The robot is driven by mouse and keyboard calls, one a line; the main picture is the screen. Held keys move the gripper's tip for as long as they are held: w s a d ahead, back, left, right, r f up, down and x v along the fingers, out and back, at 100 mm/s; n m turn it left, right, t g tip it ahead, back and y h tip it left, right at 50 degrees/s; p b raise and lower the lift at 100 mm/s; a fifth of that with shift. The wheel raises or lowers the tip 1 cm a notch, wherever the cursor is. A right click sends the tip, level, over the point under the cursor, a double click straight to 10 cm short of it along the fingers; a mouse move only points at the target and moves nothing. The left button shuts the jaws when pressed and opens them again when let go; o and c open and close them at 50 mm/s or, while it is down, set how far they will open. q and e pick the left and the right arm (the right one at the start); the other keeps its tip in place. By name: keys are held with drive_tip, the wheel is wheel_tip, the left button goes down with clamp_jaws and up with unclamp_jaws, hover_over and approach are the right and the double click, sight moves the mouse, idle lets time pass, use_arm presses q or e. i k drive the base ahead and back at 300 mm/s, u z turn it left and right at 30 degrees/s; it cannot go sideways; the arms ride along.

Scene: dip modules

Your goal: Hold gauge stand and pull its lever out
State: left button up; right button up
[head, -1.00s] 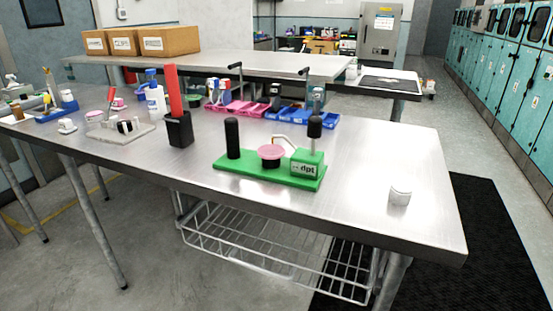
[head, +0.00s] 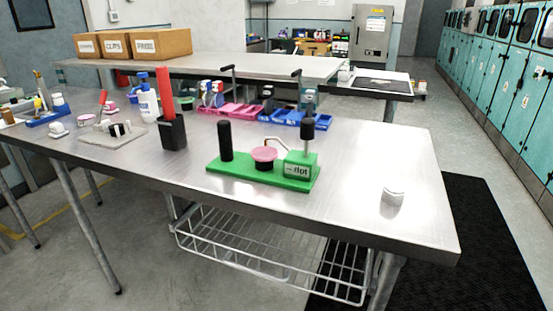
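The gauge stand (head: 262,172) is a green base lying on the metal table, right of the table's middle. A black upright post (head: 225,141) rises from its left end. A pink-topped round part (head: 264,157) sits at its middle. A green block labelled "dpt" (head: 299,166) is at its right end, with a thin rod and black knob (head: 308,131) above it, standing about upright. I cannot tell for sure whether the knobbed rod or the black post is the lever. Neither of my grippers is in view.
The metal table (head: 350,213) is clear in front of the stand. A small white-topped jar (head: 392,197) stands at right. A black holder with a red item (head: 172,131), a white bottle (head: 148,103) and pink and blue bins (head: 282,117) stand left and behind.

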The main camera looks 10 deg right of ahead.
sight(306, 126)
drive_tip(key=z, duration=0.55)
drive_tip(key=k, duration=1.3)
drive_tip(key=u, duration=0.3)
drive_tip(key=i, duration=0.7)
drive_tip(key=u, duration=0.9)
drive_tip(key=i, duration=1.05)
drive_tip(key=z, duration=1.05)
drive_tip(key=i, duration=0.65)
drive_tip(key=z, duration=0.75)
drive_tip(key=k, duration=0.5)
drive_tip(key=u, duration=0.05)
drive_tip(key=i, duration=0.5)
drive_tip(key=z, duration=0.05)
